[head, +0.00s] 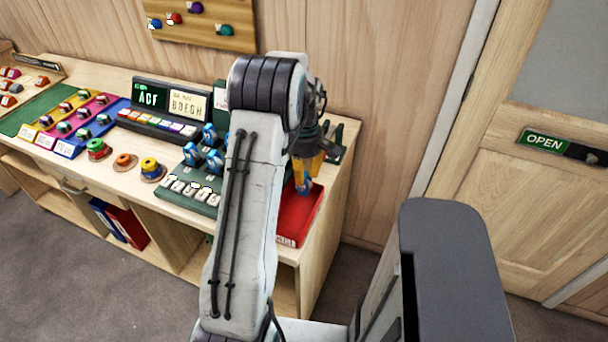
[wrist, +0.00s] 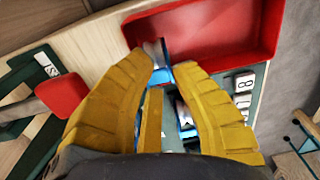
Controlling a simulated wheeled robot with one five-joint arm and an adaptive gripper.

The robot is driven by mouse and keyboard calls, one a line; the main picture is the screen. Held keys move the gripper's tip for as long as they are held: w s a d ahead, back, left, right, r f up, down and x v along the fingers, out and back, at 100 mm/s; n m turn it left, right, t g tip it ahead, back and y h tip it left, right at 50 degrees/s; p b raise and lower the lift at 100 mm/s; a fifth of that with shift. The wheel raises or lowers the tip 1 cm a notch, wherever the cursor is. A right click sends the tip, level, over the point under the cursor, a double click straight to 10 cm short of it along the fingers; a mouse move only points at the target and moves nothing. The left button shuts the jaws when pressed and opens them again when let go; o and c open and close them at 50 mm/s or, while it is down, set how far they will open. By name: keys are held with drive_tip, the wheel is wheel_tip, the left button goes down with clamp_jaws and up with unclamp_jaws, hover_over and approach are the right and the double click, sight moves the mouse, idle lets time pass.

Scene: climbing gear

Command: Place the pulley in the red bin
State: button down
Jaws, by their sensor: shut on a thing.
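My gripper (head: 306,172), with yellow fingers, is shut on a blue and silver pulley (head: 303,188). In the wrist view the pulley (wrist: 159,74) sits between the two fingertips (wrist: 164,68), and the fingers hide part of it. The red bin (head: 297,222) stands at the right end of the bench, partly behind my arm in the head view. The bin also shows at the top of the wrist view (wrist: 222,28). The pulley hangs above the bin in the head view and overlaps its edge in the wrist view. I cannot tell the exact height.
A green rack (head: 177,190) with several blue pulleys stands left of the bin. A display box (head: 150,93) stands behind it. Yellow, pink and blue trays (head: 75,120) lie farther left. A green OPEN sign (head: 545,142) is on the door at the right.

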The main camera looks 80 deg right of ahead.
sight(305, 190)
drive_tip(key=shift+f, duration=1.2)
drive_tip(key=shift+f, duration=0.1)
drive_tip(key=c, duration=1.1)
unclamp_jaws()
drive_tip(key=shift+c, duration=0.2)
